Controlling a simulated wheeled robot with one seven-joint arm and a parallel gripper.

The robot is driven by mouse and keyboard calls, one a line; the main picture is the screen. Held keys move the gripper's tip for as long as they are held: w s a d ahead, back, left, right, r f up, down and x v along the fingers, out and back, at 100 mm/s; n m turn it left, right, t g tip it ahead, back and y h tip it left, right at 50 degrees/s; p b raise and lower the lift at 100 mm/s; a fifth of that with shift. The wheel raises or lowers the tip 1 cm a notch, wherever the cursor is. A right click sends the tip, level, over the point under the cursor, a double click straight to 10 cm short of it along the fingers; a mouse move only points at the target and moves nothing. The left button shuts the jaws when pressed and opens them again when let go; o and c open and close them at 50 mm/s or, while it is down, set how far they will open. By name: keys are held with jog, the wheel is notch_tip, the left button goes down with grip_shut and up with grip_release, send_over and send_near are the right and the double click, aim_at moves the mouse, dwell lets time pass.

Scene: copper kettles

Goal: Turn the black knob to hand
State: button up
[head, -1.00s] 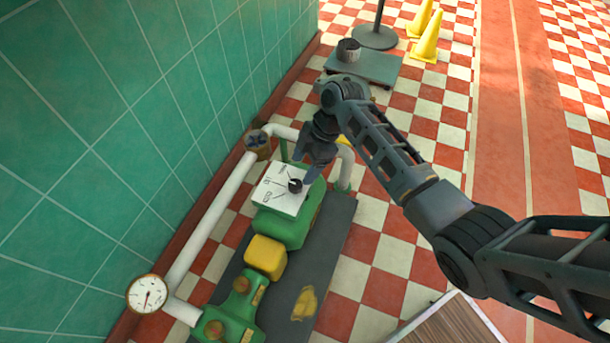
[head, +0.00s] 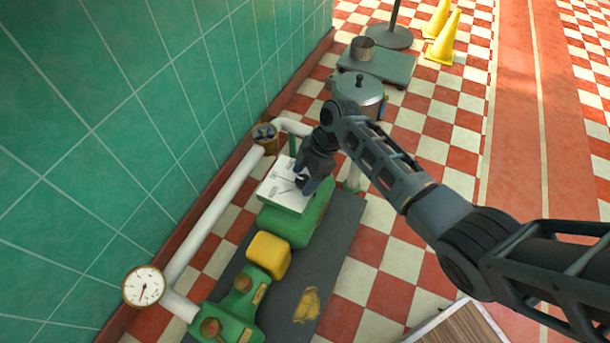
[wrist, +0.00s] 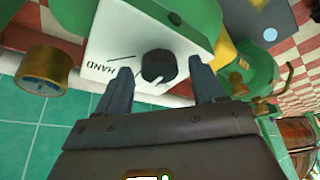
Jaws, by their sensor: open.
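The black knob (wrist: 158,66) sits on a white panel (wrist: 175,28) on top of a green machine. The word HAND is printed on the panel to the left of the knob in the wrist view. A pale mark shows at the knob's lower edge. My gripper (wrist: 160,72) is open, with one finger on each side of the knob and a visible gap on both sides. In the head view the white panel (head: 276,192) shows, and my gripper (head: 303,180) covers much of its right side and the knob.
A white pipe with a dial gauge (head: 143,286) runs along the green tiled wall. A yellow block (head: 268,256) is on the near side of the panel. A lidded metal pot (head: 362,92) stands beyond my wrist. Yellow cones (head: 441,45) stand farther off.

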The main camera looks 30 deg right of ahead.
jog(key=c, duration=1.1)
jog(key=shift+o, duration=0.2)
jog(key=shift+p, duration=0.4)
jog(key=shift+s+r+m+p, duration=0.1)
jog(key=shift+r+m+p, duration=0.05)
jog(key=shift+m+p, duration=0.55)
jog(key=shift+m+t+h+p, duration=0.4)
jog(key=shift+m+t+p, duration=0.2)
jog(key=shift+m+p, duration=0.55)
jog(key=shift+s+a+m+t+h+p, duration=0.1)
jog(key=shift+m+t+h+p, duration=0.25)
jog(key=shift+m+p, duration=0.75)
jog(key=shift+m+t+h+p, duration=0.25)
jog(key=shift+m+t+p, duration=0.25)
jog(key=shift+m, duration=1.05)
jog(key=shift+f, duration=0.2)
